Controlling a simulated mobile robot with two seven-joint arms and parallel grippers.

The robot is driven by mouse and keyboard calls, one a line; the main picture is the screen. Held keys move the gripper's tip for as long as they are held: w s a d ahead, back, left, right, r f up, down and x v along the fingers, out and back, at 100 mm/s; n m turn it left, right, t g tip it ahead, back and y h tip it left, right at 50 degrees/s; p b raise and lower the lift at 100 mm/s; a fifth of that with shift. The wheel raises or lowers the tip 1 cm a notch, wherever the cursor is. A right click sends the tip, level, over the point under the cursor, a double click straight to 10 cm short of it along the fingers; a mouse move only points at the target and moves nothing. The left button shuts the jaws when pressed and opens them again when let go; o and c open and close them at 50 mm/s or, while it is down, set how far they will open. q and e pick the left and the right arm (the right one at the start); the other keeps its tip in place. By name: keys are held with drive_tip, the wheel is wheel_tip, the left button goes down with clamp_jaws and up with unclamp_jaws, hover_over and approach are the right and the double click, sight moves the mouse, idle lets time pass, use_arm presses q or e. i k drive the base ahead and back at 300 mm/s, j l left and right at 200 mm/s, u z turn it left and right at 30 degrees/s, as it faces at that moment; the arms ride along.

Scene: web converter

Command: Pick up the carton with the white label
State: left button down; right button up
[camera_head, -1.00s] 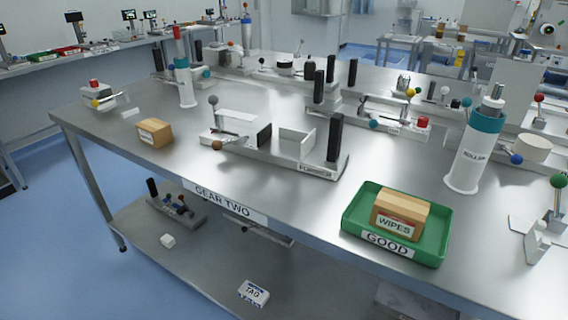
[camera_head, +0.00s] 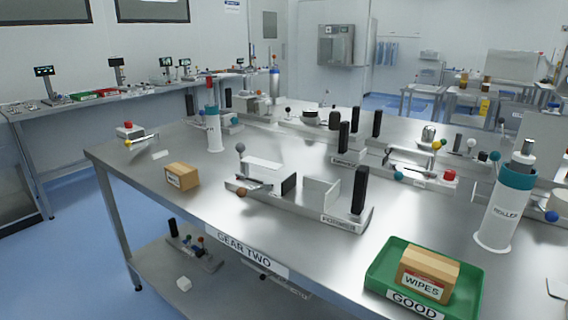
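A small brown carton (camera_head: 182,176) sits alone on the left part of the steel table (camera_head: 290,215). A small white label with dark marks shows on its front-left face; the print is too small to read. A second brown carton (camera_head: 429,273) lies in a green tray (camera_head: 378,278) at the front right. Its label is pale with a reddish edge and reads WIPES. The tray's front label reads GOOD. Neither of my grippers is in view.
A grey fixture (camera_head: 300,205) with a black post stands right of the lone carton. White cylinders with teal bands stand behind the carton (camera_head: 213,130) and at the right (camera_head: 505,210). A lower shelf (camera_head: 240,290) holds small parts. Blue floor is clear at left.

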sight(180, 175)
drive_tip(key=i+j+u, duration=0.1)
drive_tip(key=j, duration=0.3)
drive_tip(key=i+j+u, duration=0.15)
drive_tip(key=j, duration=0.25)
drive_tip(key=i+j+u, duration=0.1)
drive_tip(key=j, duration=0.25)
drive_tip(key=i, duration=0.1)
